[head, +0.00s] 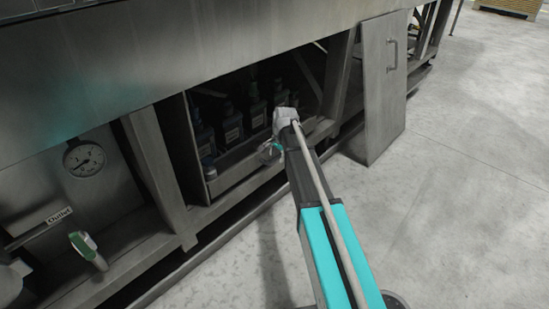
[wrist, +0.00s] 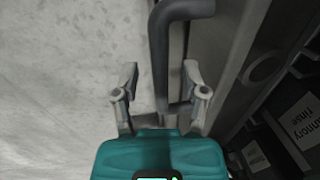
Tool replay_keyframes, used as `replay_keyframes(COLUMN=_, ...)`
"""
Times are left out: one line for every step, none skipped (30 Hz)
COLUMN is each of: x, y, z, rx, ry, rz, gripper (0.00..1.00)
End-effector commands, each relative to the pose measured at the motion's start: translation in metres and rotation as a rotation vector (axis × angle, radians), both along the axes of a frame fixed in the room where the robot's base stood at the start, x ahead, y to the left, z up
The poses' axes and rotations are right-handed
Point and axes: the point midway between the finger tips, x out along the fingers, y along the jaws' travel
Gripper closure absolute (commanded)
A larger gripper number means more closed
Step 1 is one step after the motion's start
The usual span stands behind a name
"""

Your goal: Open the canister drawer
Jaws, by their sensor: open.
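The canister drawer (head: 243,167) is a low metal tray in the dark bay under the washer, holding several dark canisters (head: 232,127). Its front sits roughly level with the bay's frame. In the wrist view, a dark grey bent bar handle (wrist: 160,60) runs between the fingers of my gripper (wrist: 160,84). The gripper is open, with one finger on each side of the bar and visible gaps. In the head view, my gripper (head: 272,151) is at the drawer's front, and my arm hides part of the drawer and the handle.
A metal door panel (head: 377,90) with a handle stands right of the bay. The concrete floor (head: 450,200) in front is clear.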

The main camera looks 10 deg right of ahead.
Motion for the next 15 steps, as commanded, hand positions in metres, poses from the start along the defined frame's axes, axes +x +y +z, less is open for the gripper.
replay_keyframes(x=0.0, y=0.0, z=-0.0002, rx=0.0, ry=0.0, rz=0.0, gripper=0.43)
replay_keyframes(x=0.0, y=0.0, z=-0.0002, rx=0.0, ry=0.0, rz=0.0, gripper=0.43)
replay_keyframes(x=0.0, y=0.0, z=0.0, rx=0.0, ry=0.0, rz=0.0, gripper=0.43)
replay_keyframes(x=0.0001, y=-0.0001, z=0.0, rx=0.0, ry=0.0, rz=0.0, gripper=0.43)
replay_keyframes(x=0.0, y=-0.0001, z=0.0001, rx=0.0, ry=0.0, rz=0.0, gripper=0.43)
replay_keyframes(x=0.0, y=-0.0001, z=0.0001, rx=0.0, ry=0.0, rz=0.0, gripper=0.43)
replay_keyframes(x=0.0, y=-0.0001, z=0.0001, rx=0.0, ry=0.0, rz=0.0, gripper=0.43)
replay_keyframes(x=0.0, y=-0.0001, z=0.0001, rx=0.0, ry=0.0, rz=0.0, gripper=0.45)
replay_keyframes(x=0.0, y=-0.0001, z=0.0001, rx=0.0, ry=0.0, rz=0.0, gripper=0.53)
replay_keyframes(x=0.0, y=-0.0002, z=0.0001, rx=0.0, ry=0.0, rz=0.0, gripper=0.58)
replay_keyframes(x=0.0, y=-0.0002, z=0.0001, rx=0.0, ry=0.0, rz=0.0, gripper=0.64)
replay_keyframes(x=0.0, y=-0.0002, z=0.0001, rx=0.0, ry=0.0, rz=0.0, gripper=0.71)
replay_keyframes(x=0.0001, y=-0.0003, z=0.0001, rx=0.0, ry=0.0, rz=0.0, gripper=0.77)
replay_keyframes(x=0.0001, y=-0.0003, z=0.0001, rx=0.0, ry=0.0, rz=0.0, gripper=0.82)
replay_keyframes(x=0.0, y=-0.0004, z=0.0001, rx=0.0, ry=0.0, rz=0.0, gripper=0.9)
